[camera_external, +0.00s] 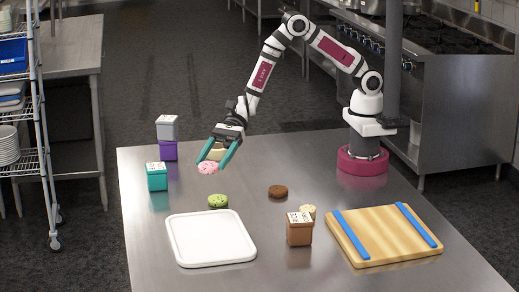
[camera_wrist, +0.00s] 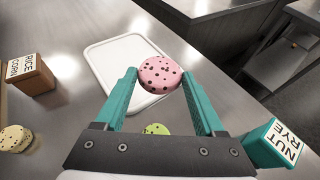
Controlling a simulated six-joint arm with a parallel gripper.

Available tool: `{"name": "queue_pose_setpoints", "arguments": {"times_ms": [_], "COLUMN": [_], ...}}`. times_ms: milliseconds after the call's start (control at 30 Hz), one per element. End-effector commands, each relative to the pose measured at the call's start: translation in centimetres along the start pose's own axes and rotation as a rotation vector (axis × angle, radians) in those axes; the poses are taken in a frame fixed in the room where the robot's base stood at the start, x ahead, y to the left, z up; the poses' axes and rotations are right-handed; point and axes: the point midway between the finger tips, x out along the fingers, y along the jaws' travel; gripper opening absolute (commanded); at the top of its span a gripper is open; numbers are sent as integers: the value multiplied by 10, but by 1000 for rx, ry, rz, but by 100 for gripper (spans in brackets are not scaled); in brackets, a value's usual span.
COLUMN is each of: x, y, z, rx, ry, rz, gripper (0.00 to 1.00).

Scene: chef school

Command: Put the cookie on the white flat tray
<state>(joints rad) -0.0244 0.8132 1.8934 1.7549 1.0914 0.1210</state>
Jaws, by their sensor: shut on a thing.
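My gripper (camera_external: 214,165) is shut on a round pink cookie with dark chips (camera_external: 208,168) and holds it above the table. The wrist view shows the pink cookie (camera_wrist: 160,74) between the tips of the two teal fingers. The white flat tray (camera_external: 210,240) lies empty at the front left of the table, apart from the cookie. In the wrist view the tray (camera_wrist: 108,58) is beyond the cookie, which overlaps part of it. A green cookie (camera_external: 218,201) lies on the table just behind the tray; my gripper mostly hides it in the wrist view (camera_wrist: 156,129).
A wooden board with blue strips (camera_external: 386,238) is at right. Teal (camera_external: 157,177), purple (camera_external: 168,151) and grey (camera_external: 167,128) boxes stand left. A beige thing (camera_external: 217,153) is partly hidden behind my fingers.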

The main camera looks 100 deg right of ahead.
Motion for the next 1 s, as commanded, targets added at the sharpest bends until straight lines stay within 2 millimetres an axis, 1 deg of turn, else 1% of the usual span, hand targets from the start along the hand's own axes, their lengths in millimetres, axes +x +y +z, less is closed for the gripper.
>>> {"name": "queue_pose_setpoints", "arguments": {"times_ms": [67,133,300,433,533,567,633,733,800,1000], "x": [11,26,78,107,118,121,127,133,134,134], "y": [9,20,53,70,76,77,77,76,76,76], "z": [2,-2,-16,-23,-27,-31,-46,-60,-63,-63], "rx": [-1,0,-1,-2,-1,-1,1,0,-1,-1], "ry": [-2,0,0,-1,-2,0,2,0,-2,-2], "rz": [10,15,15,12,10,10,9,8,8,8], "gripper": [18,18,18,18,18,18,18,18,18,18]}}
